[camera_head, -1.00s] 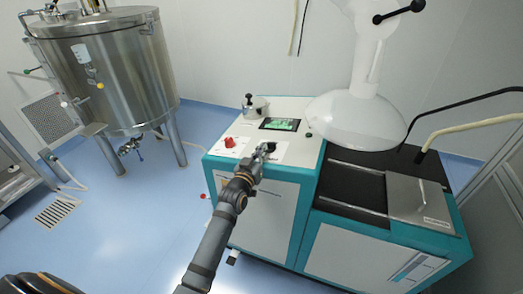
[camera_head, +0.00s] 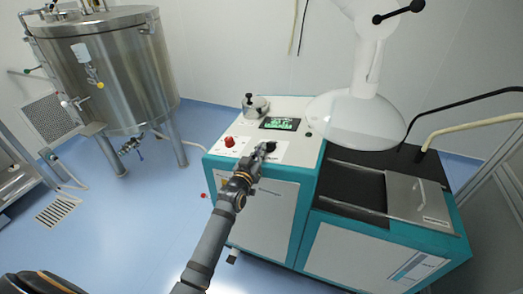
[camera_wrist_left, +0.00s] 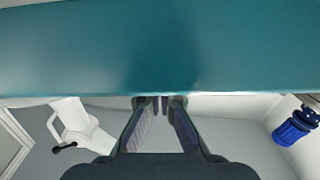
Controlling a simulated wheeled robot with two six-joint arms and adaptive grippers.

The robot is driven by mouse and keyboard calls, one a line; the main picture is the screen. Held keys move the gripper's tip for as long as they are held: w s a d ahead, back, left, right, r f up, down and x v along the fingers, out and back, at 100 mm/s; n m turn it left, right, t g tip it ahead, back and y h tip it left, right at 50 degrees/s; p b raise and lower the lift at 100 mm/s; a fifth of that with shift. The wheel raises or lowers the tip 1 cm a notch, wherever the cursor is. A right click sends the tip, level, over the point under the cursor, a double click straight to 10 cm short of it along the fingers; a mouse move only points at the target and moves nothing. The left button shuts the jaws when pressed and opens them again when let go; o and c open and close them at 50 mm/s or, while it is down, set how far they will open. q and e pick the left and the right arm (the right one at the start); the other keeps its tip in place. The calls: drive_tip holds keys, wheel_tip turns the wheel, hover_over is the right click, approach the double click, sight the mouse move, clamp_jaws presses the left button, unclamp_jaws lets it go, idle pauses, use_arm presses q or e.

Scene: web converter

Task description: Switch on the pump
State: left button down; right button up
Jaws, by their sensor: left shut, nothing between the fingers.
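The teal and white machine (camera_head: 262,212) stands in the middle of the head view, with a sloped white control panel (camera_head: 298,150) on top. The panel carries a red knob (camera_head: 229,141) at the left and a lit screen (camera_head: 279,123) at the back. My left gripper (camera_head: 268,148) is shut and empty over the front of the panel, right of the red knob. A dark shape at its tip may be a switch; I cannot tell whether they touch. The shut fingers (camera_wrist_left: 161,104) show in the left wrist view, below a teal band (camera_wrist_left: 160,45). No pump is clearly identifiable. My right gripper is out of view.
A lidded metal pot (camera_head: 255,106) sits at the panel's back left. A white hood (camera_head: 355,118) hangs over the machine's right part, beside a metal cover (camera_head: 418,203). A large steel tank (camera_head: 110,75) stands at the left. Blue floor (camera_head: 140,215) is clear between them.

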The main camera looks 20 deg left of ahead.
use_arm(q)
drive_tip(key=shift+w+a, duration=0.35)
drive_tip(key=shift+a, duration=0.15)
idle(0.5)
drive_tip(key=shift+w+a+f, duration=0.15)
drive_tip(key=shift+w+a, duration=0.3)
drive_tip(key=shift+w, duration=0.25)
idle(0.5)
drive_tip(key=shift+f, duration=0.1)
idle(1.2)
